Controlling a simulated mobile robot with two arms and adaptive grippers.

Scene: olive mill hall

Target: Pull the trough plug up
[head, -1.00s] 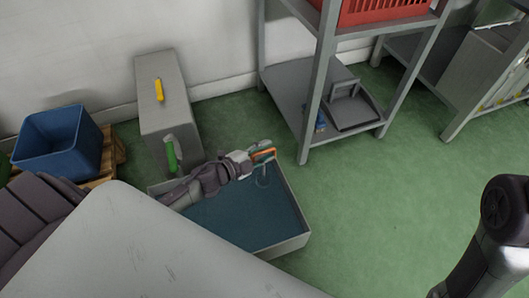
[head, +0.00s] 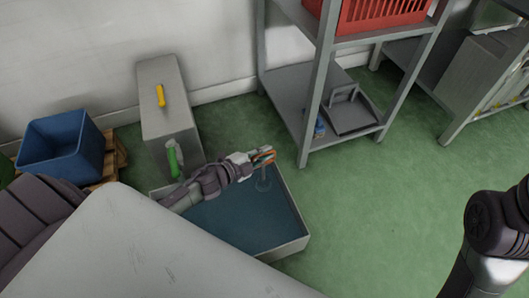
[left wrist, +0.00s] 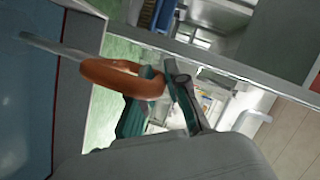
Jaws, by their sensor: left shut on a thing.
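The grey trough (head: 285,250) stands on the floor and holds dark blue water. The trough plug shows as an orange ring handle (left wrist: 118,77) with a thin grey rod (left wrist: 62,47) in the left wrist view. In the head view the rod goes down near the trough's far right side. My left gripper (head: 262,155) is shut on the orange ring, above the water. Its fingers partly hide the ring in the head view. The plug's lower end cannot be made out under the water. My right arm shows at the right edge, its gripper out of view.
A grey box-shaped unit (head: 168,90) with a yellow handle stands against the wall behind the trough. A blue bin (head: 62,145) sits on a pallet at left. A metal shelf (head: 312,100) with a red crate (head: 380,12) stands behind right. The green floor at right is clear.

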